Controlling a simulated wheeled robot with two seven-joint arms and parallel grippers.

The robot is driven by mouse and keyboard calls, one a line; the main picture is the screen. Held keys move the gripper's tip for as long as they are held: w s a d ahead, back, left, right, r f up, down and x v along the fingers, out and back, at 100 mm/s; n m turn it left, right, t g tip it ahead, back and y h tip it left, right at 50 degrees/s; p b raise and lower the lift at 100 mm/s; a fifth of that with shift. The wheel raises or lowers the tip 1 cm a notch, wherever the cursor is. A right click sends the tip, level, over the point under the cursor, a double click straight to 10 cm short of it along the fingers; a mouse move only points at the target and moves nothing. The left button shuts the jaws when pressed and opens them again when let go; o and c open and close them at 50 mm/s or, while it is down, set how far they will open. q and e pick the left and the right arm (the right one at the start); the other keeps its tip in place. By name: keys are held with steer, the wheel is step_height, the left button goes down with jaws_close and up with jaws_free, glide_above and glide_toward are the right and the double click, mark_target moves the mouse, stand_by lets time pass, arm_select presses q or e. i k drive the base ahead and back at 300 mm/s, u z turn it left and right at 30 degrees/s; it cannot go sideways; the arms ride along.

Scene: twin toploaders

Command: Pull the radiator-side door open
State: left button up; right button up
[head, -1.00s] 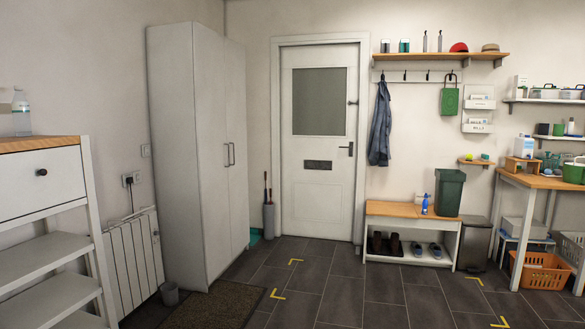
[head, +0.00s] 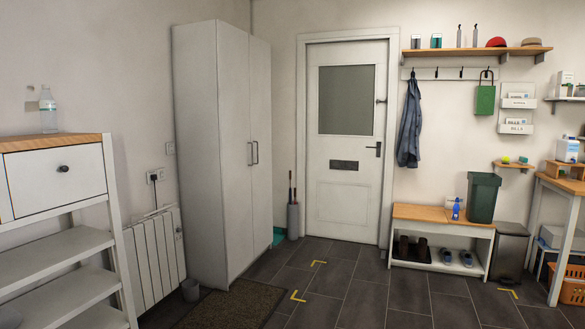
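A tall white two-door cabinet (head: 222,150) stands left of centre against the left wall, with a white radiator (head: 154,258) to its left. Its radiator-side door (head: 235,165) is the left one of the pair and is shut, with a dark bar handle (head: 250,154) near the middle seam. The other door (head: 261,165) is also shut, with its own handle (head: 256,153) close beside the first. Neither of my grippers shows in the head view.
A white shelf unit with a drawer (head: 56,177) stands at the near left. A bench (head: 440,219) stands at the right. The dark tiled floor (head: 350,300) in the middle is clear.

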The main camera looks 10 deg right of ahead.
mark_target(232, 55)
steer(key=z, duration=0.15)
steer(key=i, duration=4.35)
steer(key=u, duration=0.5)
